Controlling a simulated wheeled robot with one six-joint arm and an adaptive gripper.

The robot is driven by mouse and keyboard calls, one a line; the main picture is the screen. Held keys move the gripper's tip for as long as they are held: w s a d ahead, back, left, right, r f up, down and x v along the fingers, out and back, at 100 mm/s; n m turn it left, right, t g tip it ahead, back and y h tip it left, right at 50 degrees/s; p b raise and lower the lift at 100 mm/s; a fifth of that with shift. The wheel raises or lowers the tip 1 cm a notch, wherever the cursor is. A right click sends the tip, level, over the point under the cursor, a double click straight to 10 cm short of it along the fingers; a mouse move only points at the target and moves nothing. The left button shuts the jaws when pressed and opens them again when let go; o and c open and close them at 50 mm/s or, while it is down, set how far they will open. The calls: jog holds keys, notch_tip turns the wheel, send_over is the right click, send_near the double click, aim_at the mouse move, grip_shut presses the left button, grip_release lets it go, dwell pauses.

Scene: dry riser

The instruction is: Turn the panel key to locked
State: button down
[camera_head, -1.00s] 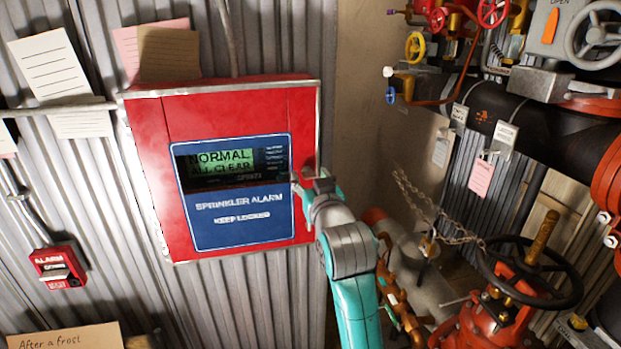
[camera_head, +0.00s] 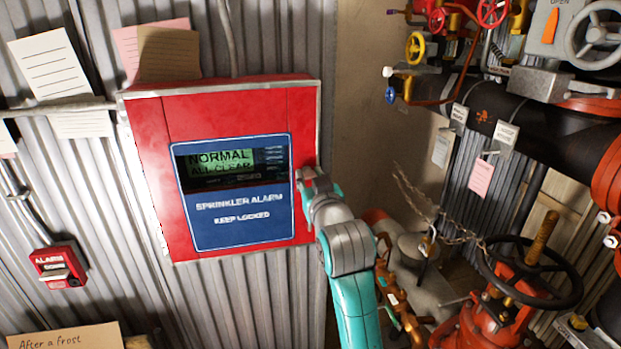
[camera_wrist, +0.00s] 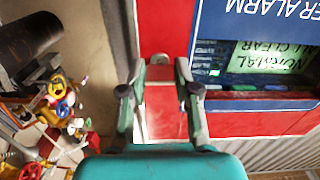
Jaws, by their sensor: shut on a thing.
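The red sprinkler alarm panel (camera_head: 240,110) hangs on the corrugated wall, with a blue plate (camera_head: 240,232) reading "SPRINKLER ALARM KEEP LOCKED". Its display (camera_head: 225,162) reads "NORMAL ALL CLEAR". My gripper (camera_head: 304,180) is at the panel's right side, just right of the blue plate. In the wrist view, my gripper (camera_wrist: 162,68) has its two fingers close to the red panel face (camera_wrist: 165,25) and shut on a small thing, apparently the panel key. The key itself is hidden by the fingers, so its angle cannot be told.
Right of the panel are pipes and valves, with a dark handwheel (camera_head: 530,270) and a hanging chain (camera_head: 430,210) near my arm. A red alarm call point (camera_head: 60,267) is at lower left. Paper notes (camera_head: 50,65) hang at upper left.

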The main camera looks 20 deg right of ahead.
jog(key=n, duration=0.4)
jog(key=shift+n, duration=0.4)
jog(key=n, duration=0.8)
jog(key=shift+n, duration=2.3)
jog(key=c, duration=0.8)
grip_release()
jog(key=shift+c, duration=0.2)
